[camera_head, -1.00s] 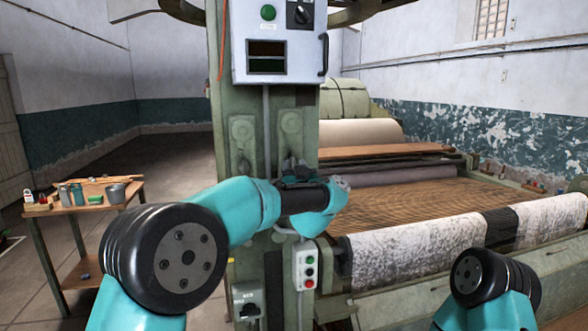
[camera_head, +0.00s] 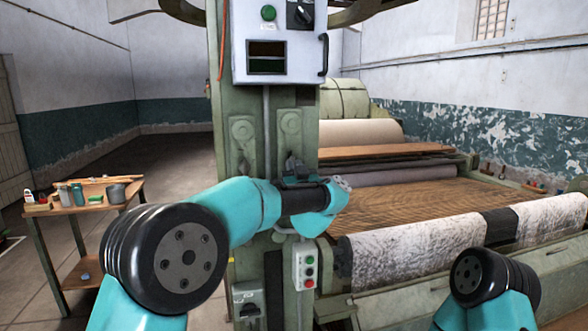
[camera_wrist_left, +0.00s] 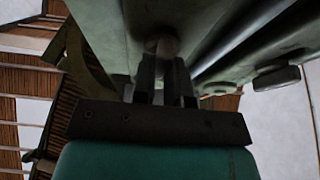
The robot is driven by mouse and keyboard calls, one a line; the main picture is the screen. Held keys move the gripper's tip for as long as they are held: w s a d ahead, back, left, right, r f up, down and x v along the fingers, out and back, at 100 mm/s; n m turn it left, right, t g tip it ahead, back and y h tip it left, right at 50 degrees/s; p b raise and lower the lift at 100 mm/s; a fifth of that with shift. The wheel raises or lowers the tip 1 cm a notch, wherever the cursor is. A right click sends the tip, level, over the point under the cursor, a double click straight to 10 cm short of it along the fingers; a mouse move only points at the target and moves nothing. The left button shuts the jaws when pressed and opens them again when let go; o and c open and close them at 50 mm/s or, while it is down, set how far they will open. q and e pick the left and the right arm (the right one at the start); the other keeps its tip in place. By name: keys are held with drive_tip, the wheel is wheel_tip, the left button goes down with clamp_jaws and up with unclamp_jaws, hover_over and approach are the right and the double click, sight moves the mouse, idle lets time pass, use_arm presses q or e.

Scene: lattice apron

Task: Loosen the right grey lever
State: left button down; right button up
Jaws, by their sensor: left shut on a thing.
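The green machine post (camera_head: 267,105) carries two round-headed plates side by side. My left gripper (camera_head: 293,166) is against the post below the right plate, mostly hidden behind my own wrist. In the left wrist view its two dark fingers (camera_wrist_left: 164,66) are closed on the end of a short greyish rod, which I take to be the right grey lever (camera_wrist_left: 164,44). The lever runs up to the green surface of the post. In the head view I cannot clearly separate the lever from the fingers. My right gripper is out of view; only part of that arm shows.
A grey control box (camera_head: 280,40) hangs above on the post. A small push-button box (camera_head: 305,266) and a switch box (camera_head: 248,299) sit below.

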use_arm(q)
drive_tip(key=shift+w+a+r+n, duration=0.1)
drive_tip(key=shift+r+n, duration=0.1)
drive_tip(key=shift+n, duration=0.2)
drive_tip(key=n+g+y, duration=0.1)
drive_tip(key=n+y, duration=0.1)
drive_tip(key=n, duration=0.3)
drive_tip(key=n+g+y, duration=0.1)
drive_tip(key=n+g, duration=0.1)
drive_tip(key=n, duration=0.4)
drive_tip(key=n+g+y, duration=0.2)
drive_tip(key=n, duration=0.3)
drive_tip(key=shift+r+y, duration=0.1)
drive_tip(key=shift+y, duration=0.2)
drive_tip(key=shift+n, duration=0.3)
drive_tip(key=c, duration=1.2)
unclamp_jaws()
drive_tip(key=shift+o, duration=0.3)
drive_tip(key=shift+s+f, duration=0.2)
drive_tip(key=shift+s, duration=0.05)
drive_tip(key=v, duration=1.7)
drive_tip(key=shift+d, duration=0.35)
drive_tip(key=shift+w+r, duration=0.1)
drive_tip(key=shift+r, duration=0.05)
